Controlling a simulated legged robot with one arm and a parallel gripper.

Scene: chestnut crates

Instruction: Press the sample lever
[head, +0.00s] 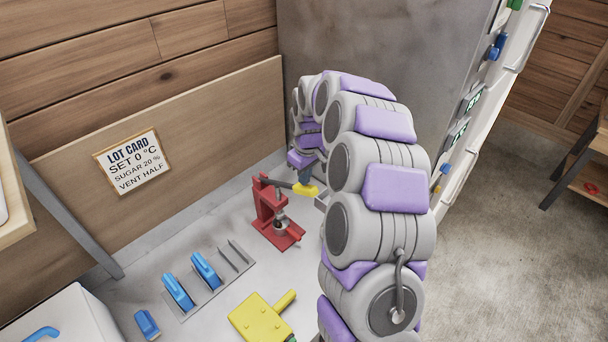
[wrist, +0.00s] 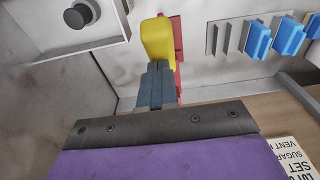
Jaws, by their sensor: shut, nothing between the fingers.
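The red press (head: 272,215) stands on the pale worktop and holds a small dark cup (head: 280,226). Its dark lever reaches out to the right and ends in a yellow grip (head: 307,190). The lever looks close to level, tilted slightly down toward the grip. My gripper (head: 304,178) is shut and empty, just above and behind the yellow grip. In the wrist view the closed fingertips (wrist: 157,70) overlap the near end of the yellow grip (wrist: 157,40), with the red press (wrist: 178,45) partly hidden behind it. I cannot tell whether they touch.
A rack (head: 222,280) with blue pieces, a loose blue piece (head: 146,324) and a yellow tool (head: 262,318) lie in front. A lot card (head: 132,161) is on the back board. A tall grey cabinet (head: 385,45) stands close behind my arm.

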